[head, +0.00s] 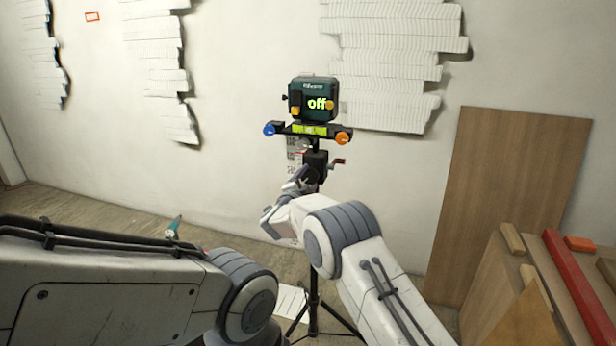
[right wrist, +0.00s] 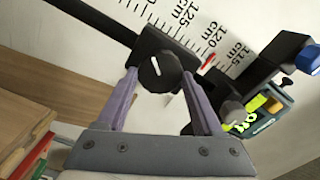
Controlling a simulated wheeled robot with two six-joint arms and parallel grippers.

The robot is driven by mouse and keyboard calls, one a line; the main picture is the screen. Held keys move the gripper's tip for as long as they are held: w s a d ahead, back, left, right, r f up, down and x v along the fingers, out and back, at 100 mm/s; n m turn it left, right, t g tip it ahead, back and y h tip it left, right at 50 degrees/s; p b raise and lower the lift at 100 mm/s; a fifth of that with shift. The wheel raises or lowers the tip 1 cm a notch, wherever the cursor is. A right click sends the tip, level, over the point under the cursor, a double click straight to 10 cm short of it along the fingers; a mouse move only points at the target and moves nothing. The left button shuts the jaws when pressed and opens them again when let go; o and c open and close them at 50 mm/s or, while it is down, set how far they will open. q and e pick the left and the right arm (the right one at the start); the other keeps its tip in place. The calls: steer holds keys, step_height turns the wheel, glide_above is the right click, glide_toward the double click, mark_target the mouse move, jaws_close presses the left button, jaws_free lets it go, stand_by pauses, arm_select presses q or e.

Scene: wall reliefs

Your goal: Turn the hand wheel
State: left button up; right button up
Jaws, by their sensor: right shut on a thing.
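A tripod (head: 314,305) carries a dark green device (head: 311,98) with a lit "off" display. On its post, a black round knob (right wrist: 160,72) with a white mark, which I take as the hand wheel, shows in the right wrist view. My right gripper (head: 303,182) is at the post below the device. Its two lilac fingers stand on either side of the knob and are shut on it. In the head view the knob is hidden. A small red crank (head: 338,162) sticks out to the right of the post. My left arm is in view, but its gripper is not.
A measuring scale with cm marks (right wrist: 192,28) is behind the knob in the right wrist view. A wooden board (head: 500,200) leans on the wall at right, near stacked wood and a red beam (head: 578,285). A teal tool (head: 173,227) is at left.

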steer(key=n+p, duration=0.2)
steer(key=n, duration=0.3)
steer(key=shift+n, duration=0.4)
steer(key=n+p, duration=0.2)
steer(key=n, duration=0.2)
steer(key=shift+a+n, duration=0.1)
steer(key=shift+n, duration=0.2)
steer(key=shift+f, duration=0.1)
steer(key=o, duration=1.3)
steer(key=shift+o, duration=0.3)
steer(key=v, duration=1)
steer(key=shift+s+b, duration=0.2)
steer(key=shift+b, duration=0.25)
